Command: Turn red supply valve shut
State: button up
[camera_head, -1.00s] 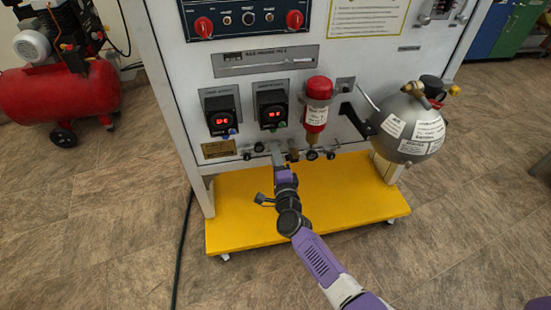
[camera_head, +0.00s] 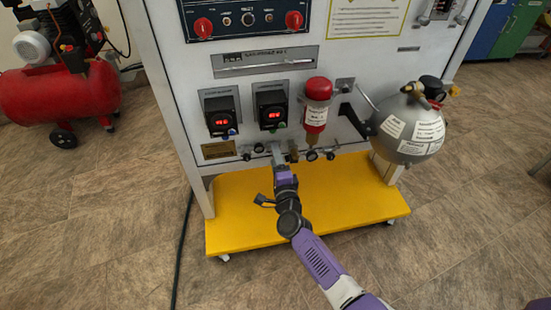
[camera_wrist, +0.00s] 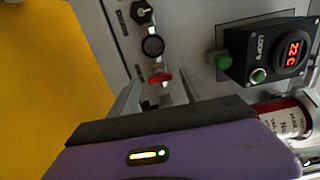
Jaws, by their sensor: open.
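The red supply valve (camera_wrist: 161,77) is a small red handle low on the panel, between my two fingers in the wrist view. My gripper (camera_wrist: 160,94) is open, with a finger on each side of the handle's line. I cannot tell whether either finger touches it. In the head view my gripper (camera_head: 278,151) reaches the row of small fittings under the displays. It hides the red handle there.
Dark round knobs (camera_wrist: 152,46) sit beside the red handle. A display box (camera_wrist: 265,50) with a green knob is to the right. A red-capped cylinder (camera_head: 317,105) and grey tank (camera_head: 408,130) stand nearby. The yellow base (camera_head: 350,205) is below.

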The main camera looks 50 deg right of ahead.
jog(key=p+v, duration=0.2)
jog(key=v, duration=0.5)
jog(key=shift+s+a, duration=0.2)
jog(key=shift+s, duration=0.15)
